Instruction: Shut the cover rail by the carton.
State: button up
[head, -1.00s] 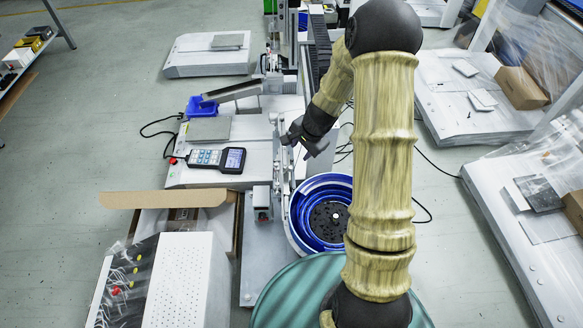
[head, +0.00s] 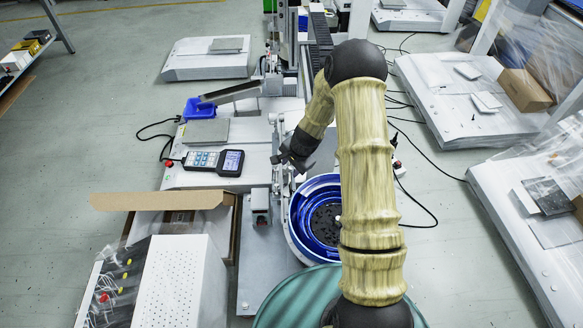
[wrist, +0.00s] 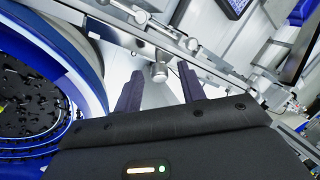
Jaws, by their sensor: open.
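An open cardboard carton with a raised flap (head: 160,200) stands at the lower left in the head view. Beside it, a narrow metal rail (head: 277,182) runs along the machine, left of the blue bowl feeder. A metal rail with round knobs (wrist: 122,37) crosses the wrist view diagonally, just beyond my fingertips. I cannot tell for certain which strip is the cover rail. My gripper (head: 282,160) is over the machine near the rail, pointing left. In the wrist view my gripper (wrist: 160,85) is open and empty, with a round knob showing between its two dark fingers.
The blue bowl feeder (head: 299,222) is close to the right of the rail. A handheld meter (head: 217,161) and a blue bin (head: 199,107) lie to the left. A white perforated box (head: 178,282) stands in front of the carton. Cables lie on the floor at right.

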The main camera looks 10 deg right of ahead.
aim_at(286, 171)
jog(key=shift+c, duration=0.4)
grip_shut()
jog(key=shift+a+r+h+p, duration=0.2)
jog(key=shift+r+h+p, duration=0.1)
jog(key=shift+p, duration=0.95)
jog(key=shift+a+h+p, duration=0.2)
jog(key=shift+h+p, duration=0.1)
jog(key=shift+p, duration=0.85)
jog(key=a+h+p, duration=0.1)
jog(key=p, duration=0.4)
jog(key=shift+r+g+h, duration=0.1)
jog(key=shift+g+h, duration=0.2)
jog(key=shift+h, duration=0.1)
jog(key=p, duration=0.1)
jog(key=h+p, duration=0.1)
jog(key=p, duration=0.1)
jog(key=shift+w+a+n, duration=0.15)
jog(key=shift+a+n, duration=0.1)
jog(key=shift+n, duration=0.05)
jog(key=shift+w+a+f+g+h+p, duration=0.1)
jog(key=shift+a+f+g+h+p, duration=0.35)
jog(key=shift+h, duration=0.45)
jog(key=shift+f+h, duration=0.1)
jog(key=shift+h, duration=0.2)
